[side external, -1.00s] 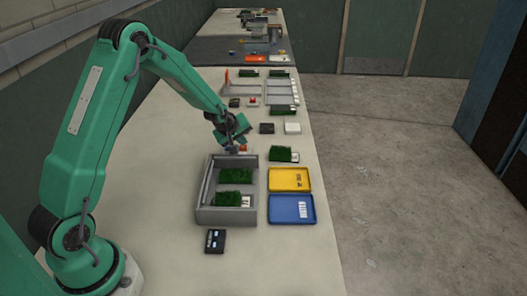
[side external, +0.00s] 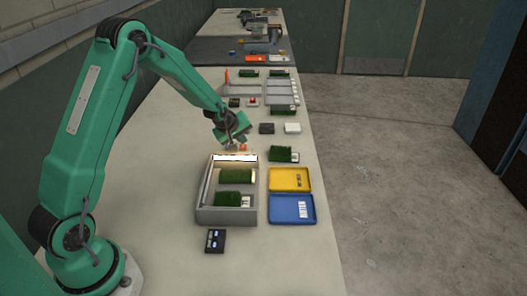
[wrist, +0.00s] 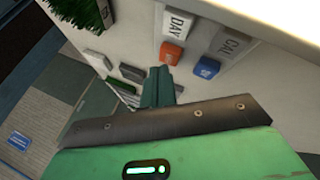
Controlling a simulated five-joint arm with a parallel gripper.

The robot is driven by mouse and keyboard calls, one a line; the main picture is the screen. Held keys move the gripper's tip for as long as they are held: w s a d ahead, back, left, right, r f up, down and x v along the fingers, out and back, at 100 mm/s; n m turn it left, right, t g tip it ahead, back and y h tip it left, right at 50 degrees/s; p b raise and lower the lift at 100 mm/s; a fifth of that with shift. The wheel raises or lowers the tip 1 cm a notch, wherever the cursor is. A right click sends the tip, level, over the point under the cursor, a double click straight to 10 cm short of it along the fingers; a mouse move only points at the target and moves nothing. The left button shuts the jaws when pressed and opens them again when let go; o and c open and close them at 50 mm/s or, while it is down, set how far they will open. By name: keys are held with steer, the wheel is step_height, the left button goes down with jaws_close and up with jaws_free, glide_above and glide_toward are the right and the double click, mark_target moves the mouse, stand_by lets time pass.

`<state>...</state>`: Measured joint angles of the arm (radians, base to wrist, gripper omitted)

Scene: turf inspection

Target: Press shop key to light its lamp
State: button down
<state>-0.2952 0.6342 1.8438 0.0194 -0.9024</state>
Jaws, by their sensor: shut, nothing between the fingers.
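My gripper (side external: 232,146) is shut and empty, low over the bench behind the grey box (side external: 205,216). Its teal fingers (wrist: 160,74) show in the wrist view beside an orange key (wrist: 172,53) and a blue key (wrist: 206,67). A white label reading DAY (wrist: 179,20) is by the orange key. Another label (wrist: 232,42) by the blue key is not clearly readable. I cannot tell which is the shop key or whether my fingers touch one. A bright white lamp strip (side external: 235,157) glows at the box's back.
Two turf samples (side external: 236,176) lie in the box. A yellow tray (side external: 289,180) and a blue tray (side external: 292,210) stand to its right, with a turf piece (side external: 281,154) behind them. A dark device (side external: 215,241) lies in front. The bench's left side is clear.

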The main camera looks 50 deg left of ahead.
mark_target(242, 147)
steer(key=shift+r, duration=0.4)
steer(key=shift+r, duration=2.85)
